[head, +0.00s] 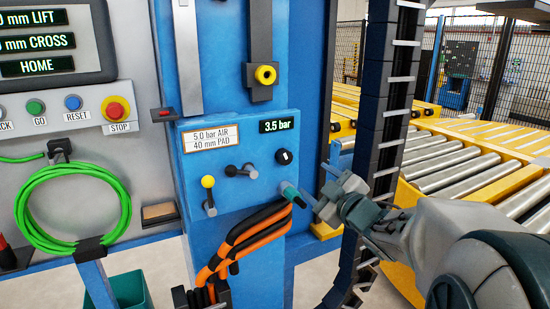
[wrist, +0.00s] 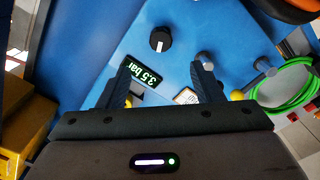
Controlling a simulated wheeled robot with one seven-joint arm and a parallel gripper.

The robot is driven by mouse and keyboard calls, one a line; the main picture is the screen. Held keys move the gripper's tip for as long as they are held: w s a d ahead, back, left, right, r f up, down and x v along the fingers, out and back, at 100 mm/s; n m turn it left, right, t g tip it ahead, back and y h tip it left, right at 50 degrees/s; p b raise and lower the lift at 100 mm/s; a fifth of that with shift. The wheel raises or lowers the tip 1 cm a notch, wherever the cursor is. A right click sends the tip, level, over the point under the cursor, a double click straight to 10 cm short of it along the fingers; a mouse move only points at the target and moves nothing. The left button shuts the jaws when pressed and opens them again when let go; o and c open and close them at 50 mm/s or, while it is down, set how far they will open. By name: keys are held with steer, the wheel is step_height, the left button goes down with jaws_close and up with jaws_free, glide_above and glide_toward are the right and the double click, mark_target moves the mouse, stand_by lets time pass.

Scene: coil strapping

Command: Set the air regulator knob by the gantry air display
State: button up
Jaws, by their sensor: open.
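The air regulator knob (head: 284,157) is a small black dial with a white mark, on the blue gantry panel. It also shows in the wrist view (wrist: 160,39), ahead of my fingers, with nothing between them. The air display (head: 279,125) above it reads 3.5 bar; it also shows in the wrist view (wrist: 142,81), partly behind one finger. A label (head: 210,137) to its left reads 5.0 bar AIR, 40 mm PAD. My gripper (head: 321,189) is right of and below the knob, apart from it. In the wrist view my gripper (wrist: 165,76) is open and empty.
A control box with a STOP button (head: 116,110) is at left. Roller conveyors (head: 455,165) stand at right.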

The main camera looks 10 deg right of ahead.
mark_target(287, 159)
steer(key=p+x, duration=0.1)
steer(key=x, duration=0.6)
steer(key=p+x, duration=0.1)
steer(key=x, duration=0.5)
steer(key=shift+w+a+r+p, duration=0.25)
steer(key=shift+w+a+p, duration=0.05)
steer(key=shift+w+p, duration=0.05)
steer(key=c, duration=1)
